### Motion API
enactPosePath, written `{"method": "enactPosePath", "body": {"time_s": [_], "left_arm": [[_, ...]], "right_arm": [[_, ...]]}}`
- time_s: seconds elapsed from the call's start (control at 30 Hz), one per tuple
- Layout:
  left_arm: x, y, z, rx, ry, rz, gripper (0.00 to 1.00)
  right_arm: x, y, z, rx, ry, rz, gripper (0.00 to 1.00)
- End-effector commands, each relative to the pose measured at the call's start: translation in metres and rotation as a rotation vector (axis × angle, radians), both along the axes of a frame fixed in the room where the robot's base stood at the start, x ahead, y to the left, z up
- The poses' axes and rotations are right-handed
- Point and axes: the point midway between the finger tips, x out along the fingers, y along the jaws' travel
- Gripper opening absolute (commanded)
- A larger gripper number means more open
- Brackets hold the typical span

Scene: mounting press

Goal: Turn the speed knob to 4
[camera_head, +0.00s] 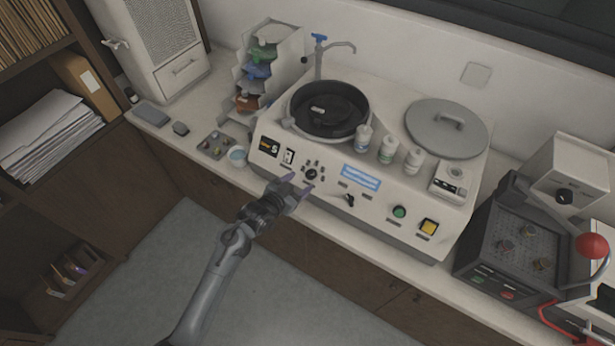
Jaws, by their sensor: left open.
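A small black round knob (311,174) with marks around it sits on the sloped front panel of the white polishing machine (318,203); it looks like the speed knob, but its pointer and numbers are too small to read. My left gripper (298,184) is open, its purple-tipped fingers just below and in front of this knob. I cannot tell whether they touch it. Nothing shows between the fingers. A second small black control (349,200) sits further right on the panel. My right gripper is not in view.
Bottles (388,150) stand on top. A dark press with a red ball lever (592,246) stands at right. A small cup (237,157) is left of the machine.

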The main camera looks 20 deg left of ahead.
Motion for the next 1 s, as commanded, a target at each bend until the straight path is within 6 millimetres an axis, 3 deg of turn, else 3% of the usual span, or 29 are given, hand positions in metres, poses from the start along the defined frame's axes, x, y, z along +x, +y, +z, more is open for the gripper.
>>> {"method": "enactPosePath", "body": {"time_s": [0.2,0.4,0.87,1.0], "left_arm": [[0.030,-0.008,-0.012,-0.001,-0.001,0.000,0.61],[0.047,-0.012,-0.020,-0.001,0.000,0.000,0.61],[0.053,-0.014,-0.023,0.000,0.001,0.000,0.61],[0.053,-0.014,-0.023,0.000,0.001,0.000,0.41]], "right_arm": [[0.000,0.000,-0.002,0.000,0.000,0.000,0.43],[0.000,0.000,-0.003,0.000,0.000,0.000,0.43],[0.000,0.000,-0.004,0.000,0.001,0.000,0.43],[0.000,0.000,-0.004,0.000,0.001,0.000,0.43]]}}
